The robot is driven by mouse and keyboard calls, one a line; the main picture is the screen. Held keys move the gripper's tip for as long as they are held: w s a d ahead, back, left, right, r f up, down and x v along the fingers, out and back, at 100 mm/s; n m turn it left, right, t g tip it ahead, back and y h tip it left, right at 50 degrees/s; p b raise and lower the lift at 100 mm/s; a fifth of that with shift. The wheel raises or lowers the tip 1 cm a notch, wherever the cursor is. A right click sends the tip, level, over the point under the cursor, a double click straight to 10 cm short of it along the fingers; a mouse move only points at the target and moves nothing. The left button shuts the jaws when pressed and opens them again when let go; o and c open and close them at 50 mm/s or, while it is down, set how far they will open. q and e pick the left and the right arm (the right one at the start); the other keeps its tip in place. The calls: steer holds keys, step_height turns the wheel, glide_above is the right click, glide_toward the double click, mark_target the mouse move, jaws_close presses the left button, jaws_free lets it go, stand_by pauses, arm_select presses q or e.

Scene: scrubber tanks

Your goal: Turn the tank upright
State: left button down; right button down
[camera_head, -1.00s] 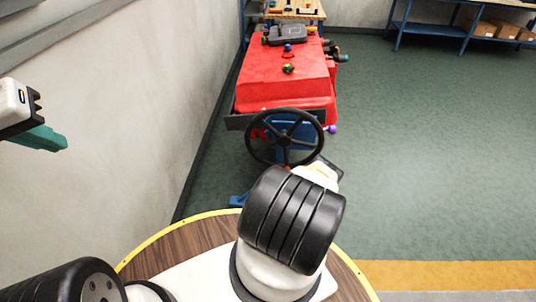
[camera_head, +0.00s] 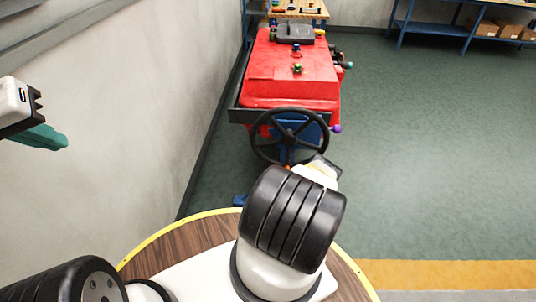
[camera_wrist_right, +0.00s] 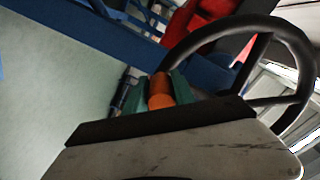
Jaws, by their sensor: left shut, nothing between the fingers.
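The red tank (camera_head: 290,78) sits ahead in the head view, in a blue and dark frame, with a black handwheel (camera_head: 290,136) on its near end. The handwheel also shows in the right wrist view (camera_wrist_right: 258,35). Its orange handle (camera_wrist_right: 160,90) lies between the teal fingers of my right gripper (camera_wrist_right: 162,88), which press it from both sides. In the head view my right arm hides most of that gripper. My left gripper (camera_head: 42,136) is at the far left by the wall, shut and empty, well away from the tank.
A grey wall (camera_head: 120,110) runs close along the left. A workbench (camera_head: 300,10) stands behind the tank. A blue shelf (camera_head: 455,30) with cardboard boxes is at the back right. The green floor (camera_head: 430,150) right of the tank is clear.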

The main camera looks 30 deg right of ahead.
steer(key=c, duration=1.1)
jaws_free()
steer(key=shift+w+r, duration=0.2)
steer(key=shift+r, duration=0.2)
steer(key=shift+s+f, duration=0.1)
steer(key=shift+s+a, duration=0.1)
steer(key=shift+s, duration=0.15)
steer(key=v, duration=0.7)
steer(key=shift+s, duration=0.1)
